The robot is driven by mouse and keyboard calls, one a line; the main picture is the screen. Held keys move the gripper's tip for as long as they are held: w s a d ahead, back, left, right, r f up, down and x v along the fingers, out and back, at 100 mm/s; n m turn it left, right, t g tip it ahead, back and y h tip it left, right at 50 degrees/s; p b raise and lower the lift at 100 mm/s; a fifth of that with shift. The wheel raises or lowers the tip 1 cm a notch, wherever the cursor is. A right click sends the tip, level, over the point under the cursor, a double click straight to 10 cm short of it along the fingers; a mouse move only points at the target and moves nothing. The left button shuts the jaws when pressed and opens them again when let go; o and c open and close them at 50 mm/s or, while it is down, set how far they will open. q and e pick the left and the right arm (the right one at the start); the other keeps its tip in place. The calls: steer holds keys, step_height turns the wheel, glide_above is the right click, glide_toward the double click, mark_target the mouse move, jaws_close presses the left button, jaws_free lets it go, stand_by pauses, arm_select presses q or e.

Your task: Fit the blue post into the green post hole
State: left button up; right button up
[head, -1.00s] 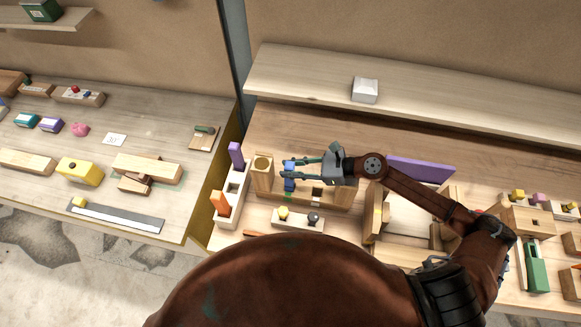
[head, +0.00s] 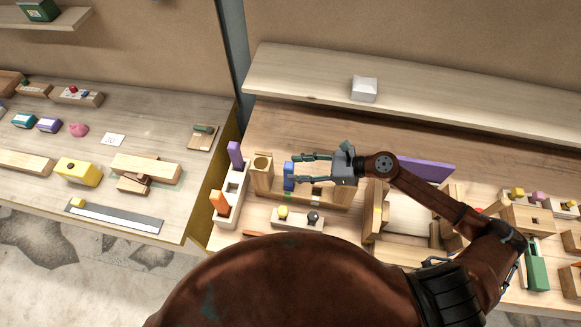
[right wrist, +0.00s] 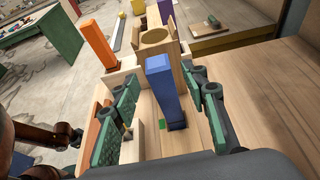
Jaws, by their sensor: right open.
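The blue post (head: 289,176) stands in the wooden holder (head: 325,196) beside a block with a round hole. In the right wrist view the blue post (right wrist: 160,85) looks close to upright. A green patch (right wrist: 162,124) shows on the holder floor beside its foot; I cannot tell how deep the foot sits. My right gripper (head: 294,168) is open at the post, coming from the right. In the right wrist view its green-padded fingers (right wrist: 168,92) lie on either side of the post, with visible gaps. My left gripper is out of view.
A pale rack (head: 230,196) with a purple post (head: 235,154) and an orange post (head: 219,203) stands left of the holder. The bench behind the holder is clear.

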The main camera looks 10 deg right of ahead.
steer(key=v, duration=0.9)
steer(key=shift+f, duration=0.1)
